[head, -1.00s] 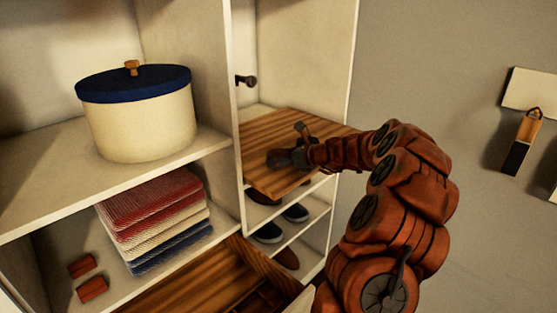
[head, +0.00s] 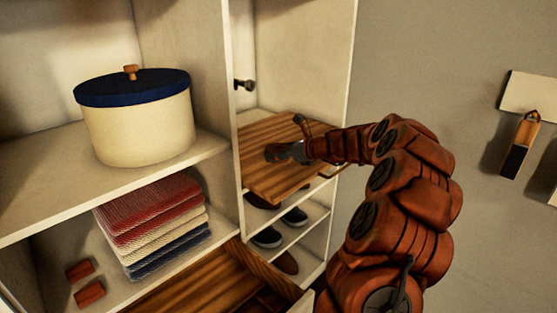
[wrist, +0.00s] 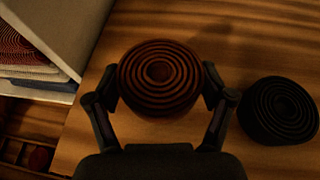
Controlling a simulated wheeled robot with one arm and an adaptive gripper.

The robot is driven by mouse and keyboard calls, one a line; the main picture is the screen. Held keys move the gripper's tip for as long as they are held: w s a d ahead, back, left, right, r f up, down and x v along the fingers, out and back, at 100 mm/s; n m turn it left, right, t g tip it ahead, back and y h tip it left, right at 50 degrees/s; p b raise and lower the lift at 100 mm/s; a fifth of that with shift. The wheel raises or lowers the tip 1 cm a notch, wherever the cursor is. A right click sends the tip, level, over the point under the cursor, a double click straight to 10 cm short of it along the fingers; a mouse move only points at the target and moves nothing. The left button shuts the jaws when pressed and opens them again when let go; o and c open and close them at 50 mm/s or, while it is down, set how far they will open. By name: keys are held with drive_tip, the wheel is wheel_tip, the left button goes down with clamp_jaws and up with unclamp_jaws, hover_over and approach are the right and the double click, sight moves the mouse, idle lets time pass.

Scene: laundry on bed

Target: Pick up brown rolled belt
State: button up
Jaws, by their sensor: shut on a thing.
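The brown rolled belt (wrist: 160,77) is a flat spiral coil between the two fingers of my gripper (wrist: 161,92) in the wrist view. The fingers are shut on its left and right sides. Wood lies behind it; I cannot tell whether the coil touches the board or is slightly above it. In the head view my gripper (head: 285,152) is over the wooden shelf board (head: 262,182) in the right-hand closet section. The belt cannot be made out clearly there.
A black rolled belt (wrist: 278,110) lies close to the right finger. Shoes (head: 268,237) stand on shelves below the board.

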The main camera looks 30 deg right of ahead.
drive_tip(key=s+a, duration=0.3)
drive_tip(key=s+a+r+b, duration=0.1)
drive_tip(key=s+a, duration=0.2)
drive_tip(key=s, duration=0.1)
drive_tip(key=s+a+b, duration=0.1)
drive_tip(key=s+a, duration=0.2)
drive_tip(key=s, duration=0.1)
drive_tip(key=shift+s+r, duration=0.15)
drive_tip(key=shift+s, duration=0.05)
drive_tip(key=shift+s+a, duration=0.45)
